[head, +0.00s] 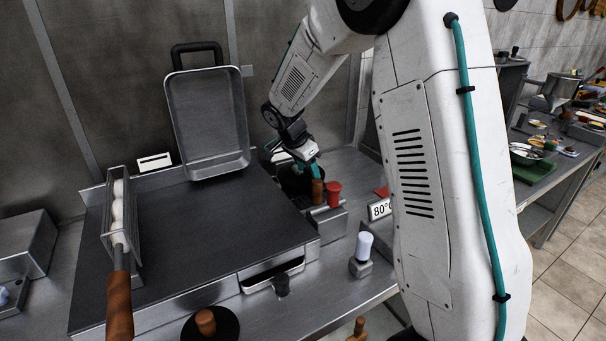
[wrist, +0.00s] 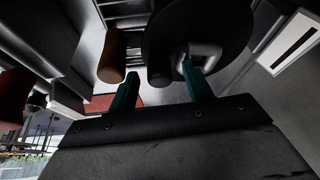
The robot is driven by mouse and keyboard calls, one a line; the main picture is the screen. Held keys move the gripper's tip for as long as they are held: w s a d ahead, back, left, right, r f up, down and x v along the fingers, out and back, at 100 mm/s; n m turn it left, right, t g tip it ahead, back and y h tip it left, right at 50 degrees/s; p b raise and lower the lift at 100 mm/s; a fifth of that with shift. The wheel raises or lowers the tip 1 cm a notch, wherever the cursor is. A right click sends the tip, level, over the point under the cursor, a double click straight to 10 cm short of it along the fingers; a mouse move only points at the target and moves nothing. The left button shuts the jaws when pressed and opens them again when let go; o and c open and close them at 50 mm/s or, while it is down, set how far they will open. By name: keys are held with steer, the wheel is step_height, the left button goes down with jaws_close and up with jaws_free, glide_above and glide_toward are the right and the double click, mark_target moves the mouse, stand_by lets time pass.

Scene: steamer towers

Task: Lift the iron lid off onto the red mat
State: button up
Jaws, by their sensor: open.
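The iron lid (wrist: 228,28) is a dark round disc with a grey loop handle (wrist: 205,50) in the wrist view. In the head view it appears as a dark shape (head: 290,181) at the back right of the griddle, partly hidden by my arm. My gripper (head: 314,168) is over it, open. In the wrist view my teal fingers (wrist: 160,70) are apart at the handle; the right finger overlaps it. Whether they touch is unclear. The red mat (head: 381,191) shows as a small patch right of my gripper, mostly hidden by my arm; red also shows in the wrist view (wrist: 100,103).
A brown wooden cylinder (head: 317,192) and a red one (head: 333,194) stand close by my gripper. A metal pan (head: 208,120) leans behind the griddle (head: 190,235). A wooden-handled basket (head: 120,215) is left. A black lid with wooden knob (head: 206,322) is in front.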

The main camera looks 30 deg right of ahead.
jaws_close()
steer(key=shift+r, duration=0.2)
step_height(320, 180, up, 10)
stand_by(0.4)
steer(key=shift+f, duration=0.15)
